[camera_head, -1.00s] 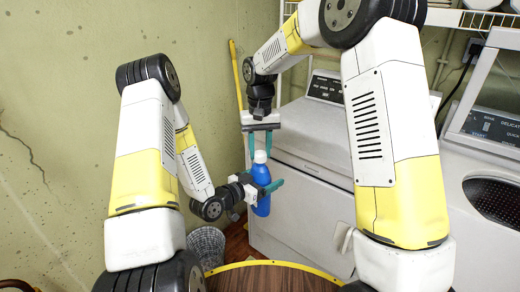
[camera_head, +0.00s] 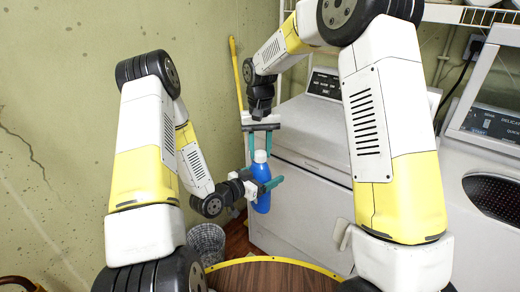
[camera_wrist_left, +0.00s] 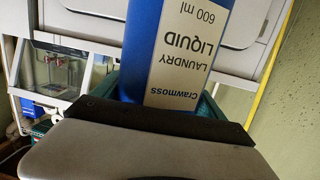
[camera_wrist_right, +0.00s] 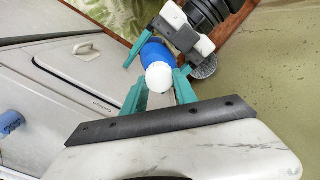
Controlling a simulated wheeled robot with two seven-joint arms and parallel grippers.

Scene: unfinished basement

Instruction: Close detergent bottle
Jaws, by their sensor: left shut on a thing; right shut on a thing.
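A blue detergent bottle (camera_head: 263,186) with a white cap (camera_head: 260,156) stands upright in the air in front of the white machine. My left gripper (camera_head: 264,185) is shut on the bottle's body from the side; the left wrist view shows its "Laundry Liquid" label (camera_wrist_left: 195,50) upside down. My right gripper (camera_head: 260,150) points straight down from above, its teal fingers on either side of the cap. In the right wrist view the white cap (camera_wrist_right: 159,77) lies between the fingertips (camera_wrist_right: 160,85). The cap sits on the bottle's top; I cannot tell how tightly.
A white machine (camera_head: 300,185) stands right behind the bottle, and another with a round door (camera_head: 495,195) at the far right. A wire basket (camera_head: 207,243) is on the floor. A yellow pole (camera_head: 238,85) leans on the green wall. A round wooden top (camera_head: 270,277) is below.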

